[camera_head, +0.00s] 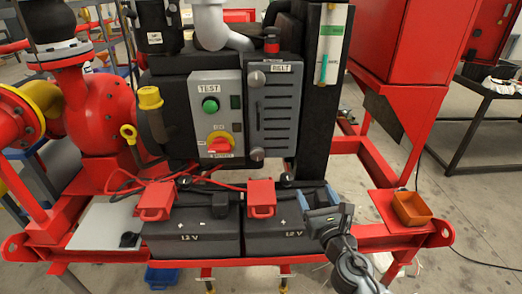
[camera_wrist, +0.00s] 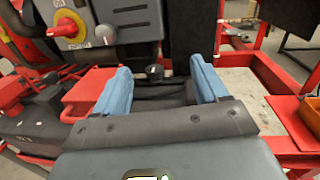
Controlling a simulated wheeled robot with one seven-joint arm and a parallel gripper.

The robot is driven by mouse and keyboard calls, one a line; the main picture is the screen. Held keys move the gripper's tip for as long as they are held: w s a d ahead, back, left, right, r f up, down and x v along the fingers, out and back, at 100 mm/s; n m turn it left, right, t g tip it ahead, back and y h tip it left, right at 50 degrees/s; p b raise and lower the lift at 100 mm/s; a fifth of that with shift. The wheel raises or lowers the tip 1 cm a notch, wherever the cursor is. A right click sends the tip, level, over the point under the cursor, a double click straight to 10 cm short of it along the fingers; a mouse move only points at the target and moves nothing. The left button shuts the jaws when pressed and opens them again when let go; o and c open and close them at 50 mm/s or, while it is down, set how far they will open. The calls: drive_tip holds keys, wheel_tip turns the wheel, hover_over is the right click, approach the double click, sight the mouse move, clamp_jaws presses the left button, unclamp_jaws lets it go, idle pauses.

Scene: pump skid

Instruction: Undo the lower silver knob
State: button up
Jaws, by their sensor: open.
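The lower silver knob (camera_head: 257,154) sits at the bottom of the grey slotted BELT cover (camera_head: 284,112). It is round and also shows in the wrist view (camera_wrist: 105,35), up and left of my fingers. The upper silver knob (camera_head: 256,79) is at the top of the same cover's left edge. My gripper (camera_head: 319,194) is open and empty, with blue fingers, above the right battery and below and right of the lower knob. Nothing touches the knob.
Two 12 V batteries (camera_head: 190,236) with red clamps (camera_head: 261,198) and red cables stand below the cover. A TEST panel (camera_head: 217,113) with a green button and red switch is to its left. A black column (camera_head: 320,100) stands right. An orange tray (camera_head: 411,208) sits at right.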

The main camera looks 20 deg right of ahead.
drive_tip(key=w+a+r+n+h+p, duration=0.1)
drive_tip(key=w+a+r+n, duration=0.15)
drive_tip(key=w+a, duration=0.25)
drive_tip(key=n+h+p, duration=0.1)
drive_tip(key=n, duration=0.4)
approach(257, 156)
drive_tip(key=s, duration=0.2)
drive_tip(key=shift+s+a+r+m+g, duration=0.25)
drive_tip(key=shift+s+a+g, duration=0.05)
drive_tip(key=shift+a, duration=0.1)
drive_tip(key=shift+w+d+f, duration=0.1)
drive_tip(key=shift+w+f, duration=0.05)
drive_tip(key=shift+w, duration=0.25)
drive_tip(key=b+x, duration=0.5)
drive_tip(key=x, duration=0.4)
drive_tip(key=shift+w+d+b, duration=0.15)
drive_tip(key=shift+w+b, duration=0.1)
drive_tip(key=shift+b, duration=0.1)
drive_tip(key=shift+w+d+b, duration=0.2)
drive_tip(key=shift+w+b, duration=0.1)
drive_tip(key=shift+w, duration=0.4)
drive_tip(key=shift+c, duration=0.4)
drive_tip(key=c, duration=1)
